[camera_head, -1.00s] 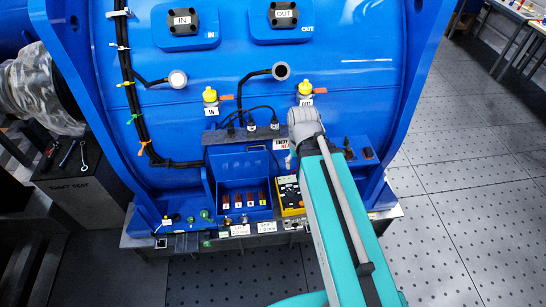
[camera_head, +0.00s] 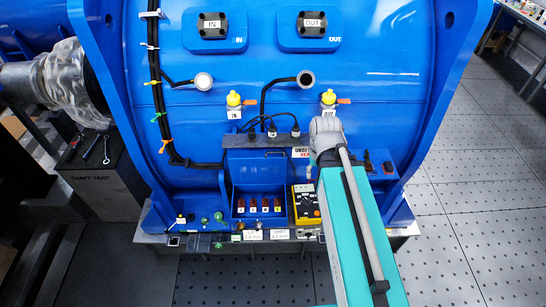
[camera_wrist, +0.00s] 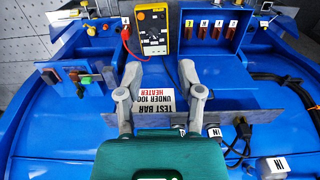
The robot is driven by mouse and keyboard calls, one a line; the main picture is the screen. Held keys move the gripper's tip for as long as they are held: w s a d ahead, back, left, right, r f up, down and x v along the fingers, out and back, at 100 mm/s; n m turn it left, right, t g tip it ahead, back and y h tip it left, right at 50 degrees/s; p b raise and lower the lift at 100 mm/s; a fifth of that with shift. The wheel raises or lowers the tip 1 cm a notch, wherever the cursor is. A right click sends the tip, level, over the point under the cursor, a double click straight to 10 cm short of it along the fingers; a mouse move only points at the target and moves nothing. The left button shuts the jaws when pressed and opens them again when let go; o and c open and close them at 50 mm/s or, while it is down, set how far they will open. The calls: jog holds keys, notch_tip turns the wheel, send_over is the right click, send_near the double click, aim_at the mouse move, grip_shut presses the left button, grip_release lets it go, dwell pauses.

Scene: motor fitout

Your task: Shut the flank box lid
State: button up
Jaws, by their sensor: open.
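The flank box (camera_head: 238,207) is a blue open box low on the blue motor housing, with several numbered red-brown parts inside. Its blue lid (camera_head: 257,170) stands raised at the back of the box. In the wrist view, the box interior (camera_wrist: 214,44) shows at the upper right, seen from the motor side. My gripper (camera_wrist: 160,78) is open and empty, its two grey fingers apart above the "TEST BAR UNDER 100 HEATER" label (camera_wrist: 153,100). It is to one side of the box, not touching the lid. In the head view my arm hides the fingers.
A yellow meter (camera_head: 306,205) stands beside the box; it also shows in the wrist view (camera_wrist: 153,30). Black cables and a grey connector bracket (camera_head: 262,139) lie above the lid. A switch panel (camera_wrist: 70,75) is on the other side. The floor at right is clear.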

jog(key=shift+w+a+f+b, duration=0.1)
jog(key=shift+w+f+b, duration=0.05)
jog(key=shift+f+b, duration=0.2)
jog(key=shift+c, duration=1)
jog(key=w+f+y+b, duration=0.1)
jog(key=f+b, duration=0.1)
jog(key=w+a+f+y+b, duration=0.1)
jog(key=f+b, duration=0.1)
jog(key=w+a+f+y+b, duration=0.1)
jog(key=f+b, duration=0.1)
jog(key=shift+w+m+t, duration=0.15)
jog(key=shift+m+t, duration=0.25)
grip_shut()
jog(key=w+f+m+t+y+b, duration=0.35)
jog(key=w+f+y+b, duration=0.65)
jog(key=b, duration=0.9)
jog(key=w+d+m+t+y+b, duration=0.2)
jog(key=w+d+t+b, duration=0.3)
jog(key=b, duration=0.5)
jog(key=shift+w+f+t, duration=0.35)
jog(key=shift+w, duration=0.7)
